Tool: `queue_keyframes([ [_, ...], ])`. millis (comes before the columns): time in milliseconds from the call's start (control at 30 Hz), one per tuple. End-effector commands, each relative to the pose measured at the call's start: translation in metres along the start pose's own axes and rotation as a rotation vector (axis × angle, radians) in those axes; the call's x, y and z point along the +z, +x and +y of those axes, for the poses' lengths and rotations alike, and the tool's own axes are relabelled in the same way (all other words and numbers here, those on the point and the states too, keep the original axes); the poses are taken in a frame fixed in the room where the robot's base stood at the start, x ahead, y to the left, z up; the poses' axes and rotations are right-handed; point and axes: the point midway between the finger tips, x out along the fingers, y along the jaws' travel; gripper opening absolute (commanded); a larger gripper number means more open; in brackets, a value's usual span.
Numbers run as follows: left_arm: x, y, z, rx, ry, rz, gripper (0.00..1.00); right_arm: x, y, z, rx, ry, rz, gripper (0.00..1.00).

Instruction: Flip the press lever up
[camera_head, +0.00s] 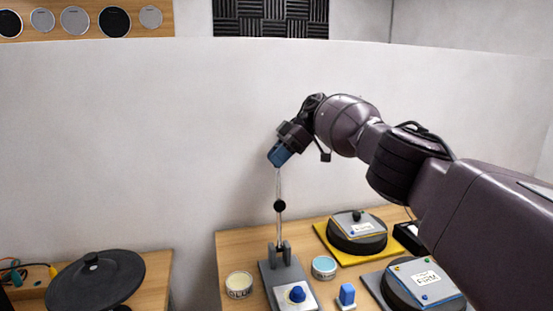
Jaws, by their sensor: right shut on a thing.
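The press lever (281,226) is a thin metal rod with a round black knob (280,206). It stands nearly upright above the dark bracket of a grey press base (271,274) on the wooden table. My right gripper (279,199) comes down from above, past its blue part, with slim pale fingers shut on the knob. The exact contact is too small to see clearly. A blue knob with a yellow ring (297,293) sits on the front of the base. My left gripper is not in view.
A cream tin (239,285) and a pale blue tin (324,267) flank the base. Round dark pads (357,238) lie at right, beneath my right arm. A white wall (130,160) rises behind.

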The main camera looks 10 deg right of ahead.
Motion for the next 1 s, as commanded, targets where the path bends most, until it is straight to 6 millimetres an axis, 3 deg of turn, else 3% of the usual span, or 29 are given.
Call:
queue_keyframes([
  [500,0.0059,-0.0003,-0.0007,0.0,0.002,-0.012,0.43,0.0008,0.0012,-0.0008,-0.009,0.015,0.0,0.0],
  [533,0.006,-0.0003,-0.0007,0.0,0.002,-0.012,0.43,0.0007,0.0011,-0.0008,-0.009,0.015,0.0,0.26],
  [667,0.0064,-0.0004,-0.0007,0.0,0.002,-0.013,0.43,0.0008,0.0011,-0.0009,-0.009,0.014,0.0,0.46],
  [1000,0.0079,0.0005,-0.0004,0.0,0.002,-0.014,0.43,0.0014,-0.0008,-0.0008,-0.01,0.012,0.0,0.48],
])
